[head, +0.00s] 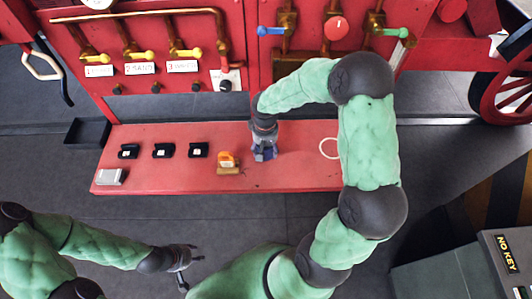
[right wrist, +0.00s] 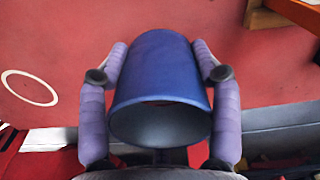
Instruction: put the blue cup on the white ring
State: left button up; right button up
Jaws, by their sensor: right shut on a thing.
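In the right wrist view the blue cup (right wrist: 162,75) sits between the two purple fingers of my right gripper (right wrist: 158,75), which is shut on it. The cup's open mouth faces back towards the camera. In the head view my right gripper (head: 264,152) points down over the red bench, and its fingers largely hide the cup. The white ring (head: 322,149) is a thin outline on the bench to the right of this gripper, its right side hidden by my arm. The ring also shows at the left of the wrist view (right wrist: 8,88). My left gripper (head: 187,268) is open and empty, below the bench's front edge.
The red bench (head: 290,172) is clear between the right gripper and the ring. An orange item (head: 227,158) on a wooden block stands left of the gripper. Several black holders (head: 163,150) and a pale box (head: 110,177) lie further left. A red valve wall rises behind.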

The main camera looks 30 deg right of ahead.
aim_at(266, 153)
jog(key=shift+w+d+f+b, duration=0.15)
jog(key=shift+f+b, duration=0.1)
jog(key=shift+f, duration=0.75)
jog(key=shift+w+d+f+b, duration=0.15)
jog(key=shift+f+b, duration=0.05)
jog(key=shift+f, duration=0.8)
jog(key=shift+f, duration=0.2)
jog(key=o, duration=1.3)
jog(key=shift+o, duration=0.2)
jog(key=shift+r, duration=0.1)
